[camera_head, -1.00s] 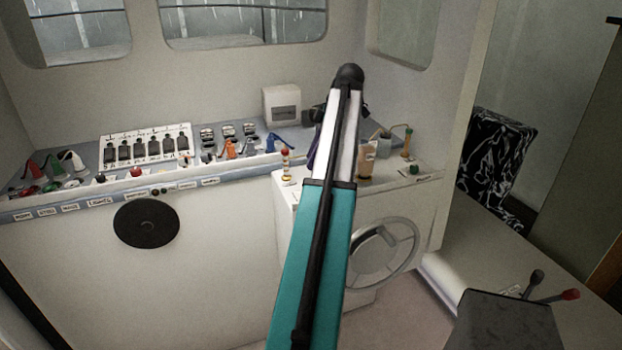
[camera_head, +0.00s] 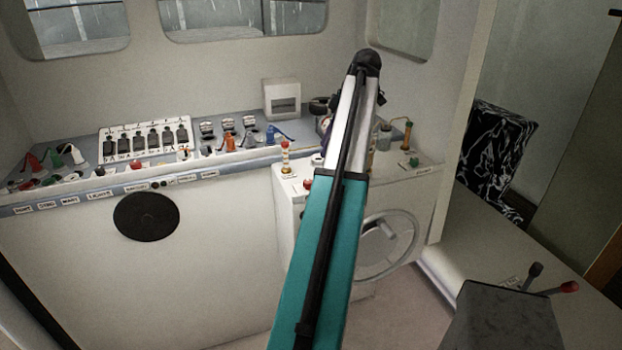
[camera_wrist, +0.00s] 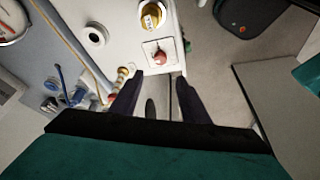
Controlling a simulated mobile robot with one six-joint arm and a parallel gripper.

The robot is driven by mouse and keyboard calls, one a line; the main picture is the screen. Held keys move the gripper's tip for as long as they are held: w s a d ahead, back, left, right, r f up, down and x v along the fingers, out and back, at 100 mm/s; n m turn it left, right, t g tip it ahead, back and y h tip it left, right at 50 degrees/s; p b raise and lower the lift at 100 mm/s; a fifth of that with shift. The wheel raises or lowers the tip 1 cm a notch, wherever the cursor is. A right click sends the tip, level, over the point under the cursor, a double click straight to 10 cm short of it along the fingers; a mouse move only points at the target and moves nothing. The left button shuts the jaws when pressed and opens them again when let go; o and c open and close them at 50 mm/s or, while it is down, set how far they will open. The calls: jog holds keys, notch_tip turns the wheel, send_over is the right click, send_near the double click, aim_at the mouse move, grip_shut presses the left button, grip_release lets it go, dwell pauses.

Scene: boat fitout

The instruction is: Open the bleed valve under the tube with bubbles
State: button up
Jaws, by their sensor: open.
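In the head view a clear tube with a red top (camera_head: 286,158) stands upright at the left of the white cabinet top, with a red valve knob (camera_head: 308,184) in front. An amber tube (camera_head: 407,134) stands at the right, with a green knob (camera_head: 413,162) in front. My arm hides the middle of the cabinet top. Bubbles are too small to make out in any tube. In the wrist view my gripper (camera_wrist: 158,77) is open and empty, its dark fingers pointing toward a red knob (camera_wrist: 161,57) on a square plate. That knob appears just beyond the fingertips; contact cannot be told.
In the wrist view a gold round fitting (camera_wrist: 153,16) and a white ring (camera_wrist: 96,34) lie beyond the fingers. A switch panel (camera_head: 145,141) and several levers line the console at left. A handwheel (camera_head: 388,246) sits on the cabinet front. A lever box (camera_head: 502,318) stands at lower right.

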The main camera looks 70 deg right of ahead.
jog(key=b, duration=0.5)
send_near(308, 181)
jog(key=shift+p+x, duration=1.65)
jog(key=shift+x, duration=2.4)
jog(key=shift+d, duration=0.1)
jog(key=c, duration=1.1)
jog(key=shift+o, duration=0.2)
jog(key=shift+d, duration=0.1)
